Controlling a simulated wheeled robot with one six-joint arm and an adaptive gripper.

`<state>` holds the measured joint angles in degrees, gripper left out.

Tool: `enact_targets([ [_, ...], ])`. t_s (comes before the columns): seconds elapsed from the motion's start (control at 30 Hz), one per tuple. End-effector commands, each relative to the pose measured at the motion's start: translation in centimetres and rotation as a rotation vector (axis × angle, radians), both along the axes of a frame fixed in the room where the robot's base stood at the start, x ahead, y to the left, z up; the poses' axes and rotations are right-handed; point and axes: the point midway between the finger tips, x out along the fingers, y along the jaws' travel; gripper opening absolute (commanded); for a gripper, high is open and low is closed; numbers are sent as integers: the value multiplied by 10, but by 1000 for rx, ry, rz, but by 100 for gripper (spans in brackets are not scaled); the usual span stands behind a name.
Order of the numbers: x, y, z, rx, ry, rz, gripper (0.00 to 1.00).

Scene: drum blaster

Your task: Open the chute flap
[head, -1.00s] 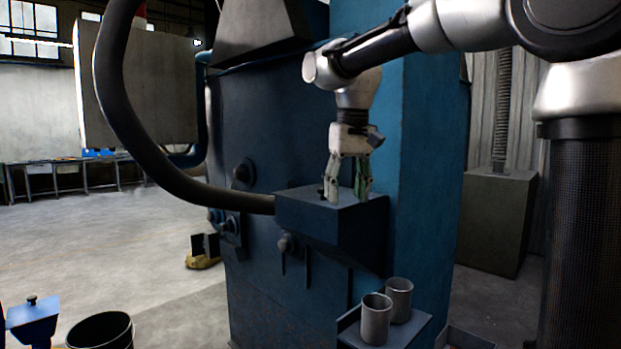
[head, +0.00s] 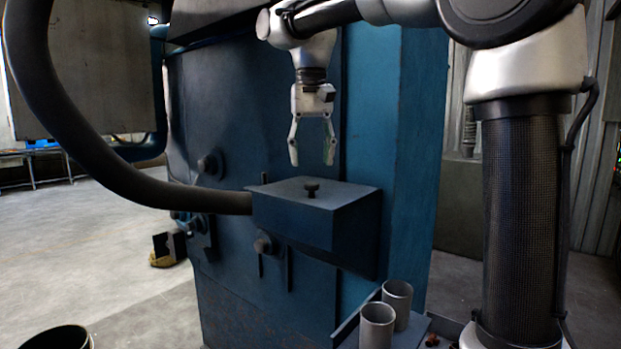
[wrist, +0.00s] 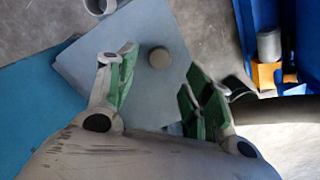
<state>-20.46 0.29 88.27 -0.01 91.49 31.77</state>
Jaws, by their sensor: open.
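A blue box (head: 292,222) juts from the front of the blue machine. Its flat top plate (head: 285,190), which looks like the flap, lies level and carries a dark round knob (head: 312,188). In the wrist view the knob (wrist: 159,57) shows just beyond my fingertips, on the grey-blue plate (wrist: 85,65). My gripper (head: 311,160) is open and empty, pointing down a little above the knob, its fingers on either side of the knob's line. No contact shows.
A thick dark hose (head: 100,160) curves into the box's left side. Two metal cups (head: 377,325) stand on a low shelf at the front right. A dark bucket (head: 55,338) is at the lower left.

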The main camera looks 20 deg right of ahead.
Motion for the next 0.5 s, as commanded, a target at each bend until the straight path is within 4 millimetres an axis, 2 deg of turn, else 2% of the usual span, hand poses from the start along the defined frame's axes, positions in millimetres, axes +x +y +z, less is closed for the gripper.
enact_targets([
  [0.1,-1,0,-22,-1,3,0,51],
  [0.23,0,0,-41,-1,2,1,51],
  [0.5,0,0,-55,0,-1,1,51],
])
